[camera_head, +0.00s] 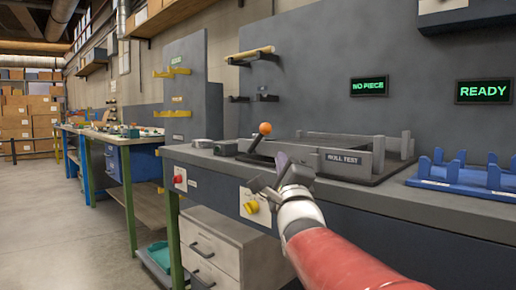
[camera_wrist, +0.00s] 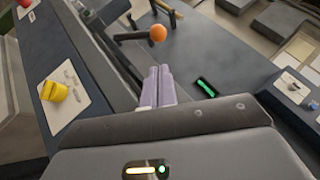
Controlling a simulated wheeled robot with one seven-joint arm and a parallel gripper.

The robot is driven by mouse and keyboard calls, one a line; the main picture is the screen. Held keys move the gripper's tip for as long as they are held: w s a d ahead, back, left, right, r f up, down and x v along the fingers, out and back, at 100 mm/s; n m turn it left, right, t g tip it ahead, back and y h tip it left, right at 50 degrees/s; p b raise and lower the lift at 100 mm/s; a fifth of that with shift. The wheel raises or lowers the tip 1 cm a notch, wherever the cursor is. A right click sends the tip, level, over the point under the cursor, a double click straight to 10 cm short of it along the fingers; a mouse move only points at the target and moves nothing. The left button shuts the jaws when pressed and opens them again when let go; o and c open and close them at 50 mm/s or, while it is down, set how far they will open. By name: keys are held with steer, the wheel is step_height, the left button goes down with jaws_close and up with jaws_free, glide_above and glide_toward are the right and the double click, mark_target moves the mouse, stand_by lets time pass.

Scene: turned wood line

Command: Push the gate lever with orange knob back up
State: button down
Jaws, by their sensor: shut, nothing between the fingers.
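The gate lever has an orange knob (camera_head: 265,128) on a dark stick (camera_head: 255,143) that leans up and to the right from the bench top, beside the roll test fixture (camera_head: 342,161). In the wrist view the knob (camera_wrist: 157,33) shows just beyond my fingertips, with a gap between. My gripper (camera_head: 268,182) is in front of the bench edge, below the knob in the head view. Its fingers (camera_wrist: 158,75) are shut together and empty. The lever's base is partly hidden in the wrist view.
A yellow knob (camera_head: 251,207) and a red button (camera_head: 178,179) sit on the bench front. A blue rack (camera_head: 465,175) stands at the right. Signs read "NO PIECE" (camera_head: 369,87) and "READY" (camera_head: 483,91). A drawer cabinet (camera_head: 222,250) stands under the bench.

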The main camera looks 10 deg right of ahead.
steer(key=p+x, duration=0.1)
steer(key=x, duration=0.8)
steer(key=shift+w+p, duration=0.3)
steer(key=shift+p, duration=0.05)
steer(key=shift+r, duration=0.2)
